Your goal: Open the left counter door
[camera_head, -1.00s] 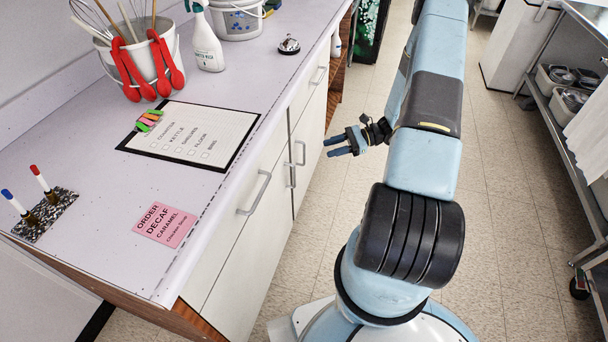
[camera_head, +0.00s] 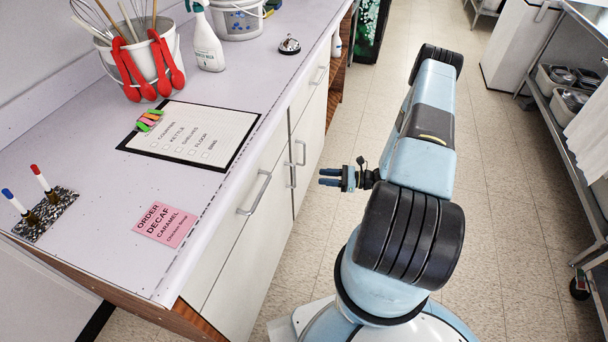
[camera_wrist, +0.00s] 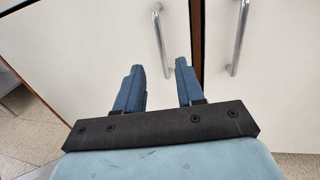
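The white counter front has two doors side by side. The left counter door (camera_wrist: 115,40) shows in the wrist view, with an upright metal bar handle (camera_wrist: 161,42) near its right edge. In the head view it is the nearer door (camera_head: 243,255), and its handle (camera_head: 291,176) is small and partly hard to see. My gripper (camera_head: 322,177) is open and empty, in front of the doors and apart from them. In the wrist view my gripper (camera_wrist: 158,68) points at the doors, with the left handle's lower end appearing between the fingertips. The door looks shut.
The right door (camera_wrist: 270,60) has its own bar handle (camera_wrist: 238,38) close by. A drawer handle (camera_head: 255,193) sits under the counter top (camera_head: 100,190). The tiled floor (camera_head: 490,230) is clear between the counter and a metal rack (camera_head: 560,140) at right.

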